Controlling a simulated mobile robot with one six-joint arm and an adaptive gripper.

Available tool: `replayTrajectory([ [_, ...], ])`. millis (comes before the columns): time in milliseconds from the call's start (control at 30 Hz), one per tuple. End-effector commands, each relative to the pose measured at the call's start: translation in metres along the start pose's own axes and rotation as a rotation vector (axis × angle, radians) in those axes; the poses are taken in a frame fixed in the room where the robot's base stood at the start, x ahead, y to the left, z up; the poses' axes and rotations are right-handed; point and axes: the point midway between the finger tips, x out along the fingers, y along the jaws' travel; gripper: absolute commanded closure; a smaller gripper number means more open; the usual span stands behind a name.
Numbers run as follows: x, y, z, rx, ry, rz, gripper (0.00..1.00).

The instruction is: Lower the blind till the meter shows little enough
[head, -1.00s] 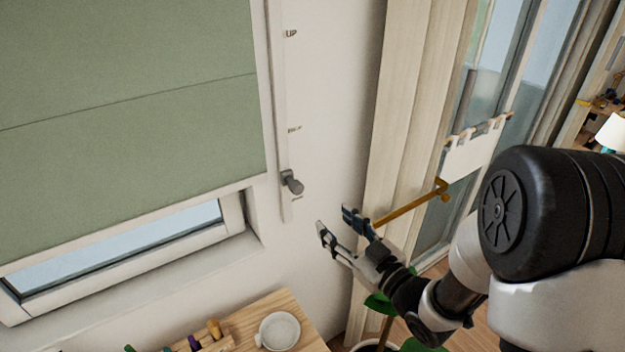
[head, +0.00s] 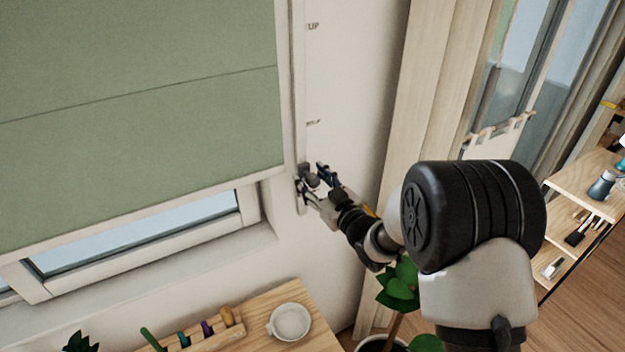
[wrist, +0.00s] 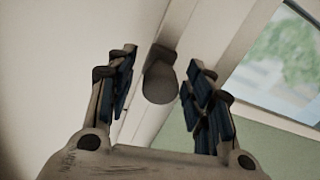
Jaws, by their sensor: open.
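The green blind (head: 150,100) covers most of the window, with a strip of glass bare below its lower edge. A pale upright rail (head: 300,90) on the wall to its right carries marks, the top one reading UP. A dark knob (head: 312,181) sits low on the rail; in the wrist view the knob (wrist: 160,78) shows as a round grey end. My gripper (head: 312,184) is open at the knob, with one finger on each side and a gap to both fingers in the wrist view. I cannot make out a meter.
A wooden table (head: 265,335) below holds a white dish (head: 290,321) and a rack of coloured tools (head: 200,335). A potted plant (head: 400,285) stands under my arm. Curtains (head: 425,100) hang to the right, and shelves (head: 580,205) stand at far right.

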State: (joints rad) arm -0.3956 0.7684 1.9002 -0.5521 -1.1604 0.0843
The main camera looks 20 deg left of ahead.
Motion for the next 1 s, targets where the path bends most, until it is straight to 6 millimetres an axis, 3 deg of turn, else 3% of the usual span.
replayTrajectory([
  [267, 0.0018, 0.0001, 0.0002, 0.000, -0.001, 0.000, 0.52],
  [1000, 0.0014, 0.0000, 0.0002, 0.000, 0.000, 0.000, 1.00],
])
